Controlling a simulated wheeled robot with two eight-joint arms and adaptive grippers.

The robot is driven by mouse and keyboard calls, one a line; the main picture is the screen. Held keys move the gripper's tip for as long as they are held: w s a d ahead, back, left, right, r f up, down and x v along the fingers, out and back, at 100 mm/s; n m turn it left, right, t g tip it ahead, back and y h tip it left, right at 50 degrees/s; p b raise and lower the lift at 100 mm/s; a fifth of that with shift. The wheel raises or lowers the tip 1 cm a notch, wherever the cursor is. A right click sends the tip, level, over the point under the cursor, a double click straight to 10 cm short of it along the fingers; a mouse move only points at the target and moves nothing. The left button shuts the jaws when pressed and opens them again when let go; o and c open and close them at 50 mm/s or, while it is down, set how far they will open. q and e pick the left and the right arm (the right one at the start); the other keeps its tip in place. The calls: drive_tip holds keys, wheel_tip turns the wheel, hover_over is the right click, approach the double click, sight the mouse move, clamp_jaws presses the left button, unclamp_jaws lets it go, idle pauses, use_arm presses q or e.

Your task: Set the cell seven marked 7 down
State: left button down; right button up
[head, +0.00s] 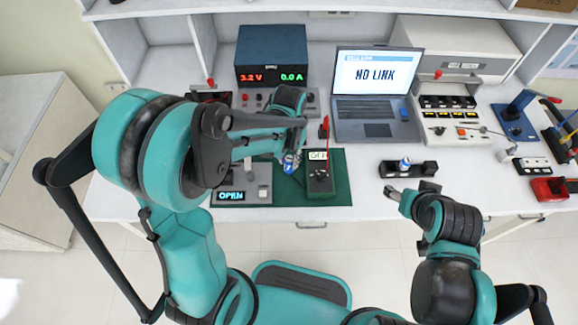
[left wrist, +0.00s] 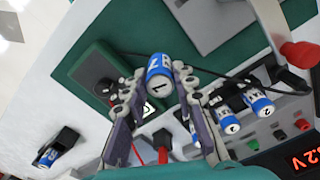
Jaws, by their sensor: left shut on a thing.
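My left gripper (head: 290,152) is shut on a blue-and-white cell (head: 289,163), held over the green mat (head: 340,190). In the left wrist view, the cell (left wrist: 160,72) sits crosswise between the two fingertips (left wrist: 158,80). One digit shows on it, like a 1 or a 7; I cannot tell which. The clamp fixture with the OPEN display (head: 243,186) is just left of the cell, and the green meter (head: 320,180) just right. My right gripper (head: 392,192) is by the table's front edge; its fingers are too small to read.
A black holder (head: 428,169) with one blue-and-white cell (head: 405,163) stands right of the mat. A power supply (head: 271,55) and a laptop (head: 376,95) reading NO LINK stand behind.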

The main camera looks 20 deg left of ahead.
sight(289, 166)
use_arm(q)
wheel_tip(289, 166, down, 4)
drive_tip(key=shift+b, duration=0.95)
drive_tip(key=shift+r, duration=0.1)
drive_tip(key=c, duration=1.6)
unclamp_jaws()
drive_tip(key=shift+f, duration=0.2)
drive_tip(key=shift+c, duration=0.2)
drive_tip(key=o, duration=0.4)
drive_tip(key=shift+r, duration=0.2)
